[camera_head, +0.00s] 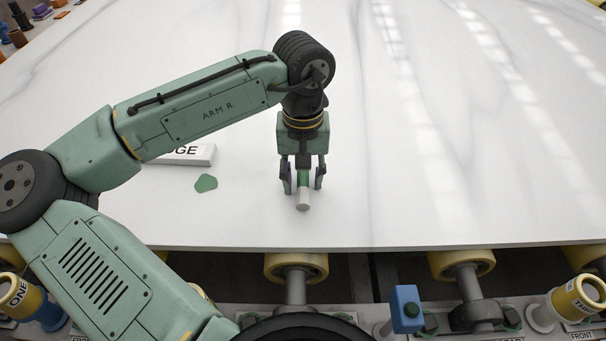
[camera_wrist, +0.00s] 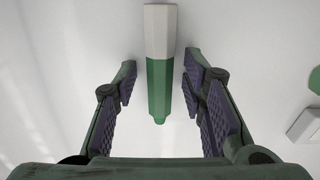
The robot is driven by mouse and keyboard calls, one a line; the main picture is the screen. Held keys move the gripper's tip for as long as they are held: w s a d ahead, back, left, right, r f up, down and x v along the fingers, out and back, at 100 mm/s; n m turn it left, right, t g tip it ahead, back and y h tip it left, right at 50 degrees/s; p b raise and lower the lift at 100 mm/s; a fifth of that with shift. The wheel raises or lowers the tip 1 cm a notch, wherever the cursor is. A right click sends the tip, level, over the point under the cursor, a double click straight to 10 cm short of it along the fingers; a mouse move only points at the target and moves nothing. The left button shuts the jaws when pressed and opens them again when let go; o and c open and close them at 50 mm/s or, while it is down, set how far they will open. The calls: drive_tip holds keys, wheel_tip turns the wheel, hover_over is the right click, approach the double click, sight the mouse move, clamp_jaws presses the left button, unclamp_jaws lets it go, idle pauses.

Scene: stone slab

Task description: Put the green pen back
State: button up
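The green pen (camera_head: 303,201) lies on the pale stone slab near its front edge. In the wrist view the green pen (camera_wrist: 159,85) has a green body with a narrower green end and a white section at the far end. My gripper (camera_head: 303,184) points down over the pen. In the wrist view my gripper (camera_wrist: 160,78) is open, with one finger on each side of the green part and a visible gap on both sides. My gripper partly hides the pen in the head view.
A white block lettered "...DGE" (camera_head: 194,155) and a flat green piece (camera_head: 206,183) lie left of my gripper. Yellow-collared holders stand at front left (camera_head: 22,297) and front right (camera_head: 574,300), beyond the slab's edge. A blue block (camera_head: 405,308) stands between them. The slab's right side is clear.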

sight(303, 179)
wheel_tip(303, 179, up, 12)
drive_tip(key=shift+r, duration=0.2)
idle(0.5)
drive_tip(key=shift+f, duration=0.1)
idle(0.3)
